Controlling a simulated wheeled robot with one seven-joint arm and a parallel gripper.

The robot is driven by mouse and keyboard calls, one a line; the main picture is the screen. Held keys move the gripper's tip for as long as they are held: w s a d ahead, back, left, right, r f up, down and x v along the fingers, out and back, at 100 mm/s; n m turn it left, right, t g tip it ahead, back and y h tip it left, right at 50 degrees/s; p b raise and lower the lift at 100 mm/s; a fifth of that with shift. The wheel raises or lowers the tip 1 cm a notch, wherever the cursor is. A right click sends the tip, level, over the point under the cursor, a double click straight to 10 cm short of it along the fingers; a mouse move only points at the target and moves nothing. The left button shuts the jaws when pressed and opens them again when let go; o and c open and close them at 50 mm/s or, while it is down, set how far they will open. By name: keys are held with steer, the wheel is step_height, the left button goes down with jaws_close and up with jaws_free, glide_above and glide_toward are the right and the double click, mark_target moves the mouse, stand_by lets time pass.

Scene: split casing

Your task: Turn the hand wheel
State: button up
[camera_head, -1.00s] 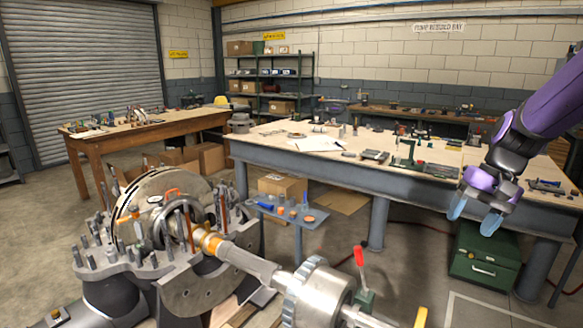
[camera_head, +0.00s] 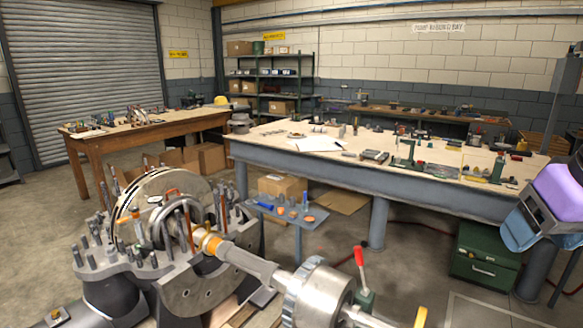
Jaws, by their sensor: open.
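A metal shaft (camera_head: 245,262) runs from the open split casing (camera_head: 105,268) toward the lower right. It carries a toothed, drum-like wheel (camera_head: 318,292) at the bottom of the view. A grey bar (camera_head: 368,318) and a yellow grip (camera_head: 421,317) show beside the wheel, cut by the lower edge. I cannot tell for sure whether these make up the hand wheel. My gripper (camera_head: 540,238) is at the right edge, partly out of view, with its blue fingers open. It is well to the right of the wheel and apart from it; nothing shows in it.
A red-handled lever (camera_head: 359,257) stands just right of the wheel. A small grey table (camera_head: 290,216) with parts is behind the shaft. A long workbench (camera_head: 310,168) crosses behind, with a green chest (camera_head: 484,255) below. Floor between lever and chest looks clear.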

steer(key=shift+s, duration=0.4)
steer(key=shift+c, duration=0.9)
